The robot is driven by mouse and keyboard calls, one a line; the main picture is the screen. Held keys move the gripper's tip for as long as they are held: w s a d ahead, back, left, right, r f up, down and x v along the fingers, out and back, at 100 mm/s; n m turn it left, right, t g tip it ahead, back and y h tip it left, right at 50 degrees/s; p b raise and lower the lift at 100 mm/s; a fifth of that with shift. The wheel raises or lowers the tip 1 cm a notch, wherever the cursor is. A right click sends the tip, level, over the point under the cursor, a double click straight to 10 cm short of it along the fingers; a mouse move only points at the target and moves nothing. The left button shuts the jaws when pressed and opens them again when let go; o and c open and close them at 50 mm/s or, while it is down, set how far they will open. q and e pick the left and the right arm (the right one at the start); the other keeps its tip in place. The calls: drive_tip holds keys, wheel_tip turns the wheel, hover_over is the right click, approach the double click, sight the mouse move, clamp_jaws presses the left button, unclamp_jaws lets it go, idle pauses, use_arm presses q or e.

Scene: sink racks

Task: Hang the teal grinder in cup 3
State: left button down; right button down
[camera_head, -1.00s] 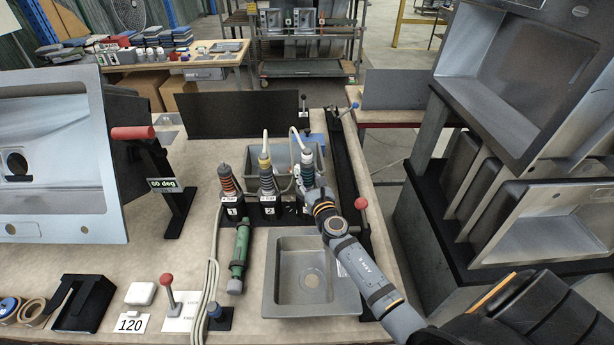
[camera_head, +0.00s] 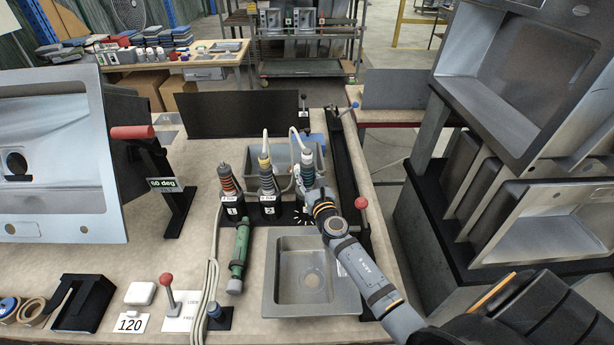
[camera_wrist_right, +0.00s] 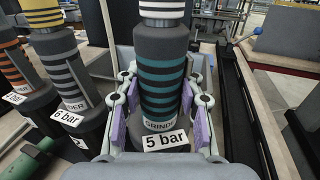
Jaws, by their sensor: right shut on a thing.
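The teal grinder (camera_head: 308,174) stands upright at the right end of the row of cups, with a white hose from its top. In the right wrist view the grinder (camera_wrist_right: 162,80) is dark grey with teal bands and a "5 bar" label. My right gripper (camera_wrist_right: 152,108) is shut on it, its purple pads on either side of the lower body. In the head view the right gripper (camera_head: 312,200) comes from the front right. It hides most of cup 3, so I cannot tell how deep the grinder sits. My left gripper is not in view.
An orange-banded grinder (camera_head: 228,178) and a yellow-topped grinder (camera_head: 266,176) stand in cups 1 and 2 to the left. A green cylinder (camera_head: 240,250) lies in front of them. A grey sink (camera_head: 285,295) is below my right arm. A red-knobbed lever (camera_head: 362,204) stands to the right.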

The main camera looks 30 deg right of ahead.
drive_tip(key=shift+f+b, duration=0.45)
drive_tip(key=shift+f, duration=0.05)
drive_tip(key=c, duration=0.9)
unclamp_jaws()
drive_tip(key=shift+r, duration=0.1)
drive_tip(key=shift+o, duration=0.7)
drive_tip(key=shift+s+f, duration=0.1)
drive_tip(key=shift+f, duration=0.15)
drive_tip(key=s+a, duration=0.2)
drive_tip(key=s, duration=0.9)
drive_tip(key=shift+s, duration=0.4)
